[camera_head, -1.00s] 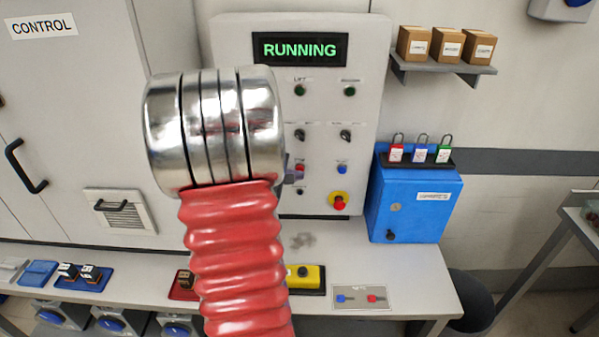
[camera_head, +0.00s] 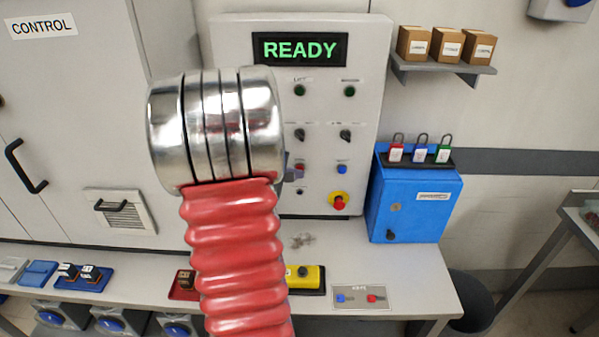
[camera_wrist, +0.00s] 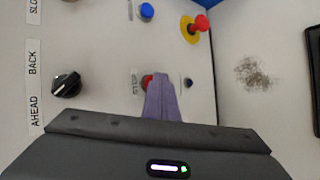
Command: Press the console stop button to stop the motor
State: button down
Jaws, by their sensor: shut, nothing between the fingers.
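The console (camera_head: 365,60) stands upright, and its display (camera_head: 300,49) reads READY in green. The small red stop button (camera_head: 299,167) is low on the console's left column. In the wrist view the red stop button (camera_wrist: 147,81) is partly hidden behind my fingers, beside a label that seems to read STOP. My gripper (camera_wrist: 161,78) has its purple fingers shut and empty, with the tips at the button. I cannot tell if they are touching it or just off it. In the head view only a bit of my gripper (camera_head: 291,174) shows past my arm.
A blue button (camera_head: 342,169) and a red mushroom button on a yellow ring (camera_head: 339,202) are close by. A black selector knob (camera_wrist: 66,84) is left of my fingers in the wrist view. A blue lock box (camera_head: 415,205) stands right of the console.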

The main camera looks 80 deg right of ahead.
jog(key=shift+a, duration=0.1)
jog(key=shift+s+a, duration=0.15)
jog(key=shift+a, duration=0.55)
jog(key=a, duration=0.2)
jog(key=s+a, duration=0.1)
jog(key=a, duration=0.2)
dwell(0.6)
dwell(1.0)
